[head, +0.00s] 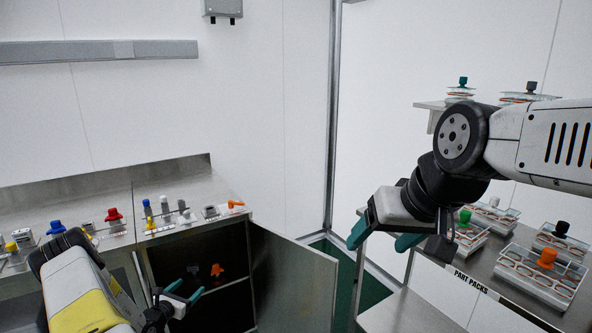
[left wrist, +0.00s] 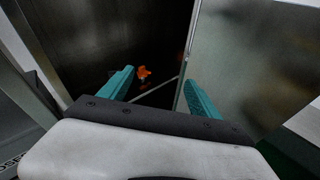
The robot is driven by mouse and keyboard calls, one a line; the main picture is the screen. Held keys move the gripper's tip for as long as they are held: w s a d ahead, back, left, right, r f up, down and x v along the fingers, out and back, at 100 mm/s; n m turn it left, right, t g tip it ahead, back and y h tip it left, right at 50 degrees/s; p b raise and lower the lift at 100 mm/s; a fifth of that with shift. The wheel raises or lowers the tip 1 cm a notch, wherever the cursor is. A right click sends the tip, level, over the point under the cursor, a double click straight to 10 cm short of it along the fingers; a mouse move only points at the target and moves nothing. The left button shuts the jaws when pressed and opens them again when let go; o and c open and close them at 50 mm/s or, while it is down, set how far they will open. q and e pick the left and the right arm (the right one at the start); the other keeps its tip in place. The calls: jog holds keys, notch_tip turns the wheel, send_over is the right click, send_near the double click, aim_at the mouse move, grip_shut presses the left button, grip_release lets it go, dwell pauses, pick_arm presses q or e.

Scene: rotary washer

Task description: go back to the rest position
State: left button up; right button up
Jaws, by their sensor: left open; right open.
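My left gripper (head: 183,293) is open and empty in front of an open cabinet under the steel bench, at the lower left of the head view. In the left wrist view its teal fingers (left wrist: 155,90) are spread apart, with the dark cabinet inside beyond them. My right gripper (head: 385,236) hangs from its arm at the right, beside the part packs shelf. Its teal fingers point down and left, apart, with nothing seen between them.
The cabinet door (head: 293,281) stands open to the right of my left gripper. An orange part (head: 217,270) is inside the cabinet. Colored knobs and fittings line the bench (head: 180,226). Trays with parts stand on the shelf (head: 505,290) at the right, near my right arm.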

pick_arm(q)
jog(key=w+d+r+m+g+h, duration=0.1)
jog(key=d+r+m+h, duration=0.3)
jog(key=r, duration=0.4)
jog(key=w+d+r+m+g+h, duration=0.1)
jog(key=w+d+r+m, duration=0.15)
jog(key=d+r, duration=0.45)
jog(key=s+d+r+m+g+h, duration=0.2)
jog(key=s+d+r+m+g, duration=0.15)
jog(key=d+r+m, duration=0.35)
jog(key=s+d+r+m+g+h, duration=0.1)
jog(key=s+d+r+m+g, duration=0.3)
jog(key=r, duration=0.5)
jog(key=s+d+r+m+g+y, duration=0.15)
jog(key=s+r+m, duration=0.25)
jog(key=s, duration=0.4)
jog(key=s+d+r+m+y, duration=0.2)
jog(key=s+d+r+m, duration=0.1)
jog(key=s+r, duration=0.3)
jog(key=s+d+r+m+y, duration=0.2)
jog(key=s+r+m, duration=0.15)
jog(key=s, duration=0.55)
jog(key=s+a+r+m+t+y, duration=0.2)
jog(key=s+a+m+y, duration=0.1)
jog(key=s, duration=0.5)
jog(key=shift+a+m, duration=0.5)
jog(key=shift+m, duration=0.3)
